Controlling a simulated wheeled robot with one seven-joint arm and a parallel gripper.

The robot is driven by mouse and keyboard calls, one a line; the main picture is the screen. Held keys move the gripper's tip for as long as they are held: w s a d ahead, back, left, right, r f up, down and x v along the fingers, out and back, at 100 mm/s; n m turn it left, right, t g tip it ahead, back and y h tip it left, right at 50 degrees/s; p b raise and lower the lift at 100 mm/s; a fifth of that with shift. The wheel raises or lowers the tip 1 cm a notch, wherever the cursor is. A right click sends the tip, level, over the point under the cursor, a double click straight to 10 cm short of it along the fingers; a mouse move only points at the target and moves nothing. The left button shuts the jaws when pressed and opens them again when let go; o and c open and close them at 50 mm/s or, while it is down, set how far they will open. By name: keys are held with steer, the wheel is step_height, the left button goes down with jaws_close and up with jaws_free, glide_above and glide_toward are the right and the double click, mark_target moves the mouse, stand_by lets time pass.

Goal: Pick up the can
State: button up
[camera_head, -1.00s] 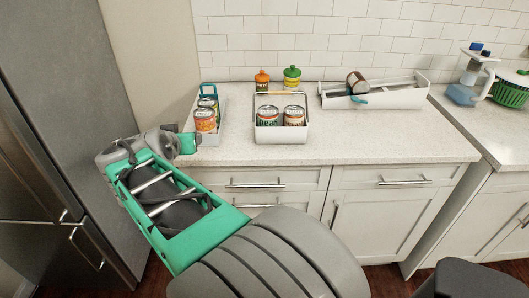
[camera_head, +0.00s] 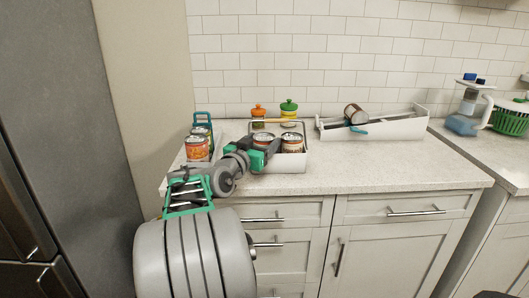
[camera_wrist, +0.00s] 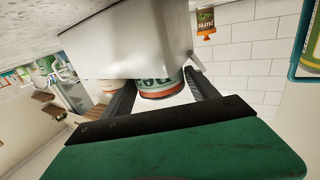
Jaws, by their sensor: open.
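Two cans stand in the white caddy (camera_head: 290,166) in the middle of the counter: a left can (camera_head: 260,138) and a right can (camera_head: 292,142). My gripper (camera_head: 270,153) is open at the caddy's left part and hides some of its front and the left can. In the wrist view, a can (camera_wrist: 159,87) with a red and green label shows between the two dark fingers, partly hidden by a white wall (camera_wrist: 130,40). I cannot tell whether the fingers touch it. Another can (camera_head: 197,149), with an orange label, stands in the left caddy.
Orange-lidded and green-lidded jars (camera_head: 289,107) stand behind the middle caddy. A white tray (camera_head: 385,129) with a tilted can (camera_head: 354,113) lies to the right. A blue-based pitcher (camera_head: 465,122) and green basket (camera_head: 510,116) stand further right. The right front counter is clear.

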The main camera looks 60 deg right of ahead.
steer(key=shift+c, duration=0.6)
steer(key=c, duration=1.3)
